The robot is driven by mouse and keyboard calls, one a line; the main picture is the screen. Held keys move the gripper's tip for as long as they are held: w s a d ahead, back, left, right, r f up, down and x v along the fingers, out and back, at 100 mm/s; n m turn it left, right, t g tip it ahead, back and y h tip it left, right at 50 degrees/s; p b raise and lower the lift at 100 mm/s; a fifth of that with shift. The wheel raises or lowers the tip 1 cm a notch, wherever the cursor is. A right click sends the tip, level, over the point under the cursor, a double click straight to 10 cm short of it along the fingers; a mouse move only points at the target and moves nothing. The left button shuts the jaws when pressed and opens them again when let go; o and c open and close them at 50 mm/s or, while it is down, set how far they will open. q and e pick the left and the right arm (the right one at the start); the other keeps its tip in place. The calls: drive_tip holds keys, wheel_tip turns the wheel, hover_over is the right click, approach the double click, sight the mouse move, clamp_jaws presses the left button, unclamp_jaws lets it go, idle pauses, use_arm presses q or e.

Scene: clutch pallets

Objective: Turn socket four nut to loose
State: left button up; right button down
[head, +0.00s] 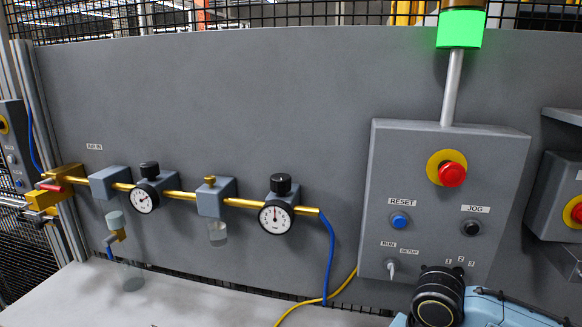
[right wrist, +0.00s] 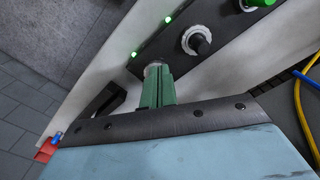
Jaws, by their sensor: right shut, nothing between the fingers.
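In the right wrist view a dark strip carries a row of sockets. One has a pale ring with a black nut (right wrist: 198,42), and a green-topped one (right wrist: 262,3) sits at the top edge. My right gripper (right wrist: 157,72) has its green fingers together with nothing between them. Their tips are at a further pale socket ring (right wrist: 151,68), mostly hidden behind them; I cannot tell whether they touch it. No number is legible, so I cannot tell which is socket four. My left gripper is not in view.
Green lamps (right wrist: 134,54) glow along the strip. A yellow cable (right wrist: 302,110) runs at right. In the head view a control box (head: 440,225) with a red button (head: 452,174) stands behind my right arm. Gauges (head: 276,217) line the wall.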

wheel_tip(320, 180, down, 3)
drive_tip(key=b, duration=0.4)
drive_tip(key=shift+f, duration=0.15)
drive_tip(key=shift+f+b, duration=0.3)
drive_tip(key=shift+b, duration=0.1)
drive_tip(key=shift+f, duration=1.05)
drive_tip(key=shift+w+d+p, duration=0.1)
drive_tip(key=shift+d+p, duration=0.15)
drive_tip(key=shift+p, duration=0.25)
drive_tip(key=shift+s+d+r+p, duration=0.1)
drive_tip(key=shift+s+d+p, duration=0.5)
drive_tip(key=shift+p, duration=3.65)
drive_tip(key=shift+s+d+p, duration=0.25)
drive_tip(key=shift+d+p, duration=0.05)
drive_tip(key=shift+p, duration=1.45)
drive_tip(key=shift+d+p, duration=0.15)
drive_tip(key=shift+p, duration=0.2)
